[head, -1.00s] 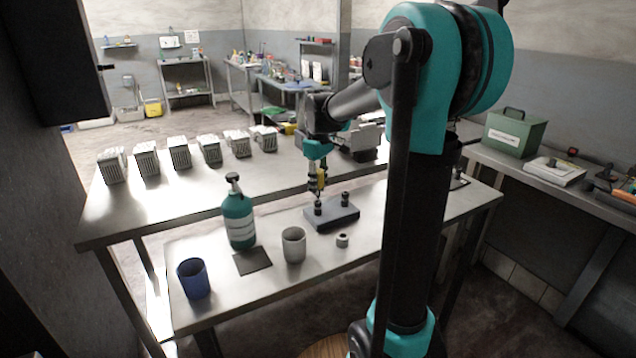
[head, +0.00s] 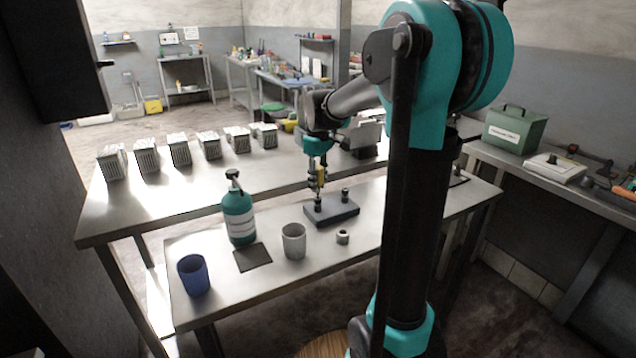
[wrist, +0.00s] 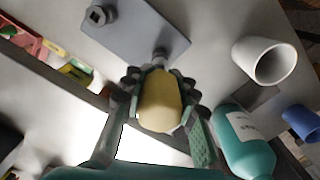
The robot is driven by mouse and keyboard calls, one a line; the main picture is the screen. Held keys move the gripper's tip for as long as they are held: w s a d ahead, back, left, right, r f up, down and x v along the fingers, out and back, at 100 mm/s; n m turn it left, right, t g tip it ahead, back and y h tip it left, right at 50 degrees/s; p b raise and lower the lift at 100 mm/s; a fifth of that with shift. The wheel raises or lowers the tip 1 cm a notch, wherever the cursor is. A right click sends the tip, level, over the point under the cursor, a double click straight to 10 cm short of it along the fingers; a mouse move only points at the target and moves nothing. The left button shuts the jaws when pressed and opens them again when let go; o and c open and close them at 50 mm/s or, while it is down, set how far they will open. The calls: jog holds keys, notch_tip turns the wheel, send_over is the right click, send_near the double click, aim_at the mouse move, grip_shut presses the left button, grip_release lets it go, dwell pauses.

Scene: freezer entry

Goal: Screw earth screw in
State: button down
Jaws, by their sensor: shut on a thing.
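My gripper (wrist: 155,105) is shut around a yellow-handled tool (wrist: 160,100), which looks like a screwdriver. In the head view my gripper (head: 317,178) stands upright above the left end of a dark grey plate (head: 332,216). The plate, which also shows in the wrist view (wrist: 140,38), carries two small dark posts or screws. The tool's lower end is at the left one (head: 318,204); the handle partly hides this in the wrist view (wrist: 160,56). The other one (head: 345,194) stands free. I cannot tell which is the earth screw, or whether the tip is seated.
On the front bench (head: 215,311) are a grey cup (head: 293,241), a small ring (head: 342,237), a teal bottle (head: 238,217), a dark square mat (head: 252,258) and a blue cup (head: 193,276).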

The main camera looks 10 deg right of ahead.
jog(key=shift+f, duration=0.85)
dwell(0.3)
jog(key=m, duration=0.4)
jog(key=shift+f, duration=0.1)
jog(key=m, duration=1.1)
jog(key=shift+m, duration=0.3)
jog(key=m, duration=0.6)
jog(key=c, duration=1.1)
grip_release()
